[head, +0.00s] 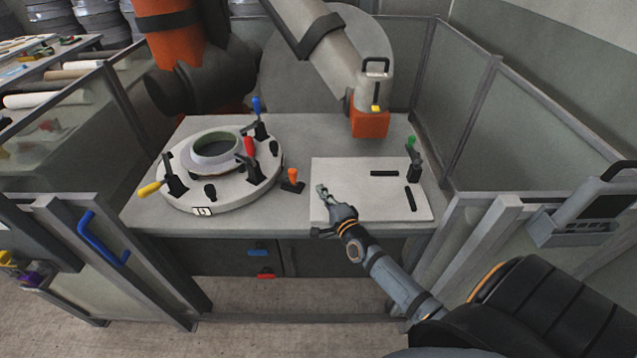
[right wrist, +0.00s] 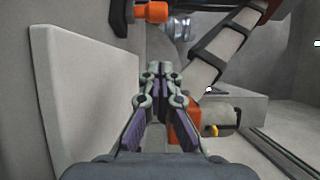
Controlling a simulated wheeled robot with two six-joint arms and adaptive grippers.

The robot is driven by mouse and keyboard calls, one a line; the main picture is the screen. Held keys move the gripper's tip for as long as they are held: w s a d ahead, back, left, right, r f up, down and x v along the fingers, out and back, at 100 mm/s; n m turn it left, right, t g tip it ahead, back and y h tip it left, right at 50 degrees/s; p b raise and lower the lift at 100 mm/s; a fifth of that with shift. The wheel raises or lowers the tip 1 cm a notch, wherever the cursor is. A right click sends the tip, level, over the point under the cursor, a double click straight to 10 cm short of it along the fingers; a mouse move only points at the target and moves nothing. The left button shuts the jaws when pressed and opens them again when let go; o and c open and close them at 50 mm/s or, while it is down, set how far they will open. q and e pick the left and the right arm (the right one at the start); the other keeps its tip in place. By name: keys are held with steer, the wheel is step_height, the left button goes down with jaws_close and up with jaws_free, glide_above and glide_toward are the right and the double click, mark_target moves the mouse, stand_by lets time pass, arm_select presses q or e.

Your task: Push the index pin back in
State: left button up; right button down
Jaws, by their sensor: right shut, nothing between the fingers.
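The index pin, as I take it, has an orange knob (head: 292,174) on a black base and stands on the table between the round mould and the white plate. An orange knob on a black body also shows at the top of the right wrist view (right wrist: 152,12). My right gripper (head: 321,189) is shut and empty, just to the right of the pin and apart from it, over the plate's left part. Its closed fingers show in the right wrist view (right wrist: 158,72). How far the pin sits in cannot be told. My left gripper is not in view.
The round mould (head: 228,196) carries yellow, red and blue handled clamps. The white plate (head: 350,172) has black strips, with a green-handled clamp (head: 411,145) behind its right side. An industrial arm's orange head (head: 370,123) hangs behind. Fence panels flank the table.

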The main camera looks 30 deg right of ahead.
steer(key=shift+s+a+f, duration=0.1)
steer(key=shift+s+a, duration=0.2)
steer(key=shift+s, duration=0.3)
steer(key=shift+s+a+f, duration=0.1)
steer(key=shift+s+a, duration=0.2)
steer(key=shift+s, duration=0.3)
steer(key=shift+s+d+r, duration=0.15)
steer(key=shift+s+d, duration=0.05)
steer(key=shift+s, duration=0.9)
steer(key=shift+s+d, duration=0.1)
steer(key=shift+s, duration=0.1)
steer(key=shift+w+a, duration=0.15)
steer(key=shift+a, duration=0.05)
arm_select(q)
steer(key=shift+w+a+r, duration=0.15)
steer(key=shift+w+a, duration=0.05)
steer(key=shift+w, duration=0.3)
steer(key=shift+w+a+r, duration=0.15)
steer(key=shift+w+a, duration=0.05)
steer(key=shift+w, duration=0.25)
arm_select(e)
steer(key=shift+d, duration=0.1)
